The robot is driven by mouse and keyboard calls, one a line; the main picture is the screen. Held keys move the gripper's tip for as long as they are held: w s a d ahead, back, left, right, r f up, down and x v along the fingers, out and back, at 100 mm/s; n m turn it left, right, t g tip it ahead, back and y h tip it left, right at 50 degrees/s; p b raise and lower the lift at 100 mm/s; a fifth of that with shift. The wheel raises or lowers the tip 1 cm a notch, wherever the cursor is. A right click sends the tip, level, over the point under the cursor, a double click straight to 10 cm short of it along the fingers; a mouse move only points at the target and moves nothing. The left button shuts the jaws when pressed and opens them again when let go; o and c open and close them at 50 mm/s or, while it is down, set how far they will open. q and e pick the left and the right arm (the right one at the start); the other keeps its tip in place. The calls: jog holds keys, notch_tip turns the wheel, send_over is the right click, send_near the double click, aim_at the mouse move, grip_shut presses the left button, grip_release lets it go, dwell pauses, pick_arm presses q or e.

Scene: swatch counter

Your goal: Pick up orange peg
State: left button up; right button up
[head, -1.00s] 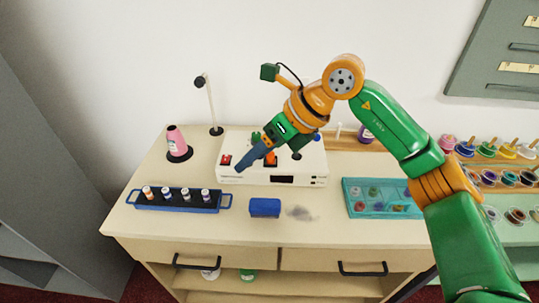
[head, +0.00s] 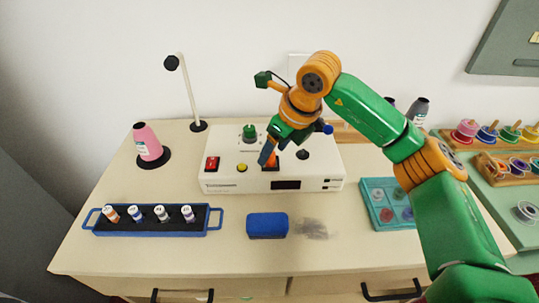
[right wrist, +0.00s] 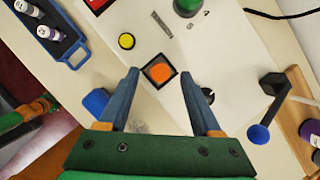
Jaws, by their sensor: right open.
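The orange peg (head: 273,160) stands in a dark square on the top of a white device (head: 325,160), near its front edge. In the right wrist view the peg (right wrist: 161,73) is seen from above as an orange disc, between and just beyond the fingertips. My right gripper (head: 266,156) is open and points down at the peg, partly covering it in the head view. In the right wrist view its two blue fingers (right wrist: 158,76) are apart with nothing held. Their height over the peg is hard to tell.
The device also carries a red switch (head: 212,163), a yellow button (head: 242,167), a green knob (head: 249,133) and a dark knob (head: 302,154). A blue block (head: 267,225), a blue-edged vial tray (head: 215,219) and a teal tray (head: 368,203) lie in front and beside.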

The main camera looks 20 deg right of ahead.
jog(key=shift+w+a+f, duration=0.15)
jog(key=shift+w+f, duration=0.05)
jog(key=shift+f, duration=0.45)
grip_shut()
jog(key=shift+r, duration=0.15)
notch_tip(320, 180, up, 2)
jog(key=shift+w+r+b, duration=0.1)
jog(key=shift+r+b, duration=0.15)
jog(key=shift+b, duration=0.4)
jog(key=s+a+r+b, duration=0.2)
jog(key=s+a+r, duration=0.7)
jog(key=s+r, duration=0.1)
jog(key=shift+s+a+r+b, duration=0.15)
jog(key=shift+s+a+b, duration=0.1)
jog(key=shift+b, duration=0.1)
